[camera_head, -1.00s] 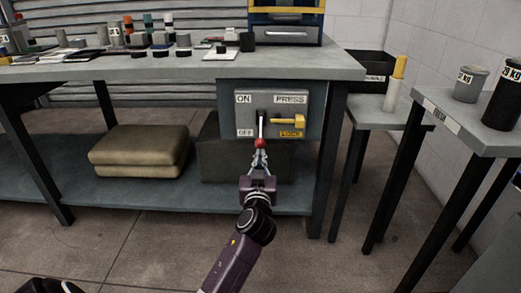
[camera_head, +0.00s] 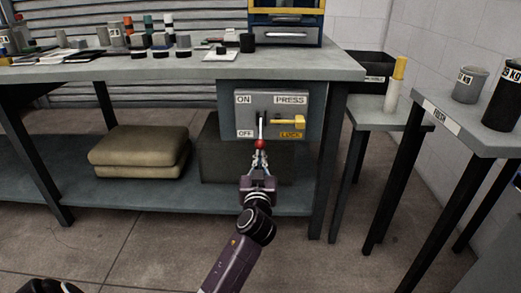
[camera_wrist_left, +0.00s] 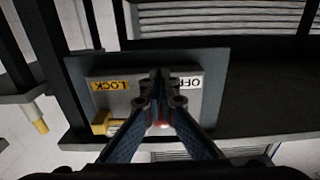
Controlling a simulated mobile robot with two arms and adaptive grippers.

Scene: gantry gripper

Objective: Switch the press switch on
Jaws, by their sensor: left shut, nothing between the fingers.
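The press switch is a grey box (camera_head: 282,99) on the front of the workbench, with ON, OFF, PRESS and LOCK labels. Its lever, tipped by a red knob (camera_head: 260,144), points down, beside the OFF label. A yellow lock handle (camera_head: 288,121) sticks out sideways to its right. My left gripper (camera_head: 259,153) is shut and empty, its fingertips at the red knob from below; whether they touch it I cannot tell. In the left wrist view the box (camera_wrist_left: 128,82) appears upside down, and the shut fingers (camera_wrist_left: 160,78) largely cover the lever and knob. My right gripper is not in view.
The workbench top (camera_head: 120,70) above holds many small items. Its lower shelf (camera_head: 60,165) carries tan cushions (camera_head: 138,151) and a dark box (camera_head: 215,165). A side table (camera_head: 455,118) with weights stands at right. The floor in front is clear.

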